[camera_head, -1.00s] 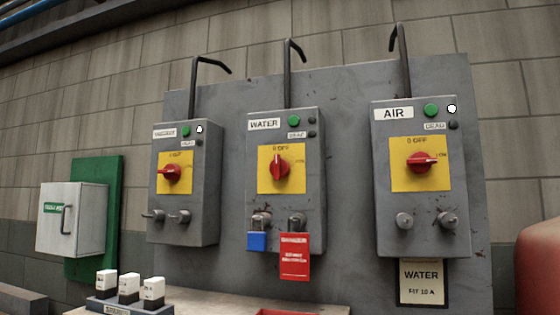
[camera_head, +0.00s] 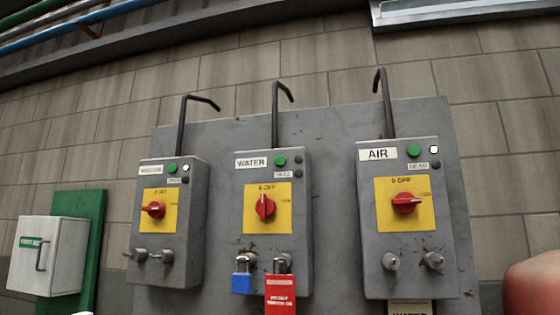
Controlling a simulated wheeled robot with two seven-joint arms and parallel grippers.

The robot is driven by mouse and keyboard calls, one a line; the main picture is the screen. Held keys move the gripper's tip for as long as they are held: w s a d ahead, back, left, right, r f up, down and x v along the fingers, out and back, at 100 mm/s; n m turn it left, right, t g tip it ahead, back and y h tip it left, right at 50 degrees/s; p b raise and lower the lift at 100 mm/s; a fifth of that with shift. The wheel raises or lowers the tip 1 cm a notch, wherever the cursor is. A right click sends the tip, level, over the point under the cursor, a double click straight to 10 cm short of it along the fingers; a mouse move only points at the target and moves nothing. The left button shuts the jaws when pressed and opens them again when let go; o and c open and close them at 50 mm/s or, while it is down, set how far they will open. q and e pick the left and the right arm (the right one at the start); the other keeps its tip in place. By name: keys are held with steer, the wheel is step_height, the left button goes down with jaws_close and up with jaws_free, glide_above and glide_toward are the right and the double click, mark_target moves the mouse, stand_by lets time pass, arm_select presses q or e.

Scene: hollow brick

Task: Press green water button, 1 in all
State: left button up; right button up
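The WATER box (camera_head: 272,222) is the middle of three grey control boxes on a grey wall panel. Its green button (camera_head: 280,160) sits at the upper right of its face, beside the WATER label (camera_head: 251,162). A small dark lamp is to the right of the button, and a DEAD label is below it. Its red rotary switch (camera_head: 265,207) stands upright on a yellow plate, at OFF. A blue padlock (camera_head: 242,276) and a red tag (camera_head: 281,294) hang from the fittings at its bottom. Neither of my grippers is in view.
The AIR box (camera_head: 411,230) stands to the right and another box (camera_head: 168,225) to the left; both have green buttons, lit white lamps and switches turned sideways. A white cabinet (camera_head: 50,255) on a green board is at far left. A red rounded object (camera_head: 535,287) is at lower right.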

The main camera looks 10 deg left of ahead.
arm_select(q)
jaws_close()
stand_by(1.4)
